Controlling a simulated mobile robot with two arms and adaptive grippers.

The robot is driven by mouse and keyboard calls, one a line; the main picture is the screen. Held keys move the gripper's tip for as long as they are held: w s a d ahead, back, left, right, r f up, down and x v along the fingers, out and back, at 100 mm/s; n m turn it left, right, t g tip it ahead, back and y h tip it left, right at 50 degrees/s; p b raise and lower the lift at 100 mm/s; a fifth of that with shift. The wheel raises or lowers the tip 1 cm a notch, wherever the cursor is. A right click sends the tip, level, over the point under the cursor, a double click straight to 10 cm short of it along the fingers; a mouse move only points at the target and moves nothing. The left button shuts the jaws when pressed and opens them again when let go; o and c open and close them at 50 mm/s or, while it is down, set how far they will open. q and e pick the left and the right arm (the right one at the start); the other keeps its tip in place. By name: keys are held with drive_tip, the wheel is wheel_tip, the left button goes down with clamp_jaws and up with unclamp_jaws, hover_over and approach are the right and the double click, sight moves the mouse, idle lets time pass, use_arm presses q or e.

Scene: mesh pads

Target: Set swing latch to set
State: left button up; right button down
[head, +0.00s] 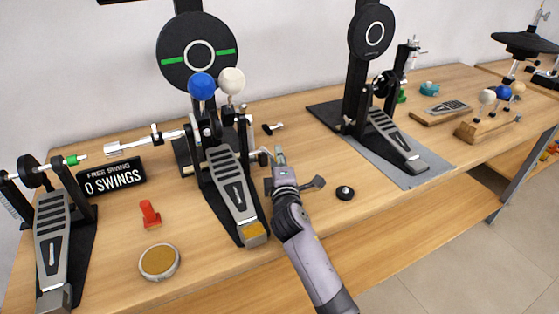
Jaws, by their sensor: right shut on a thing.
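My right gripper (272,156) comes in from the lower right, with its fingers at the right side of the middle drum pedal (231,187). It is shut on a small pale part (262,153) beside that pedal, which seems to be the swing latch; the fingers hide much of it. I cannot read the latch's position or any marking on it. The middle pedal carries a blue beater (202,86) and a white beater (231,80) side by side, in front of a round black pad (197,52). My left gripper is not in view.
A black sign (111,177) reads "FREE SWANG 0 SWINGS". Another pedal (52,245) stands at the left, and one (395,140) stands on a grey mat at the right. A black knob (345,192) lies right of my gripper. A red piece (150,213) and a round tan-topped disc (159,262) lie front left.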

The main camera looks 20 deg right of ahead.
drive_tip(key=shift+w+r, duration=0.1)
drive_tip(key=shift+r, duration=0.5)
drive_tip(key=c, duration=1.7)
unclamp_jaws()
drive_tip(key=shift+o, duration=1.1)
drive_tip(key=shift+f, duration=0.1)
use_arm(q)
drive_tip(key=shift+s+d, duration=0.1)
use_arm(e)
drive_tip(key=shift+f, duration=0.2)
drive_tip(key=shift+s+a+f, duration=0.1)
drive_tip(key=shift+s+f, duration=0.05)
drive_tip(key=shift+s, duration=0.3)
drive_tip(key=s, duration=0.3)
drive_tip(key=s+a, duration=0.1)
drive_tip(key=s, duration=0.3)
drive_tip(key=s+a, duration=0.1)
drive_tip(key=s, duration=0.3)
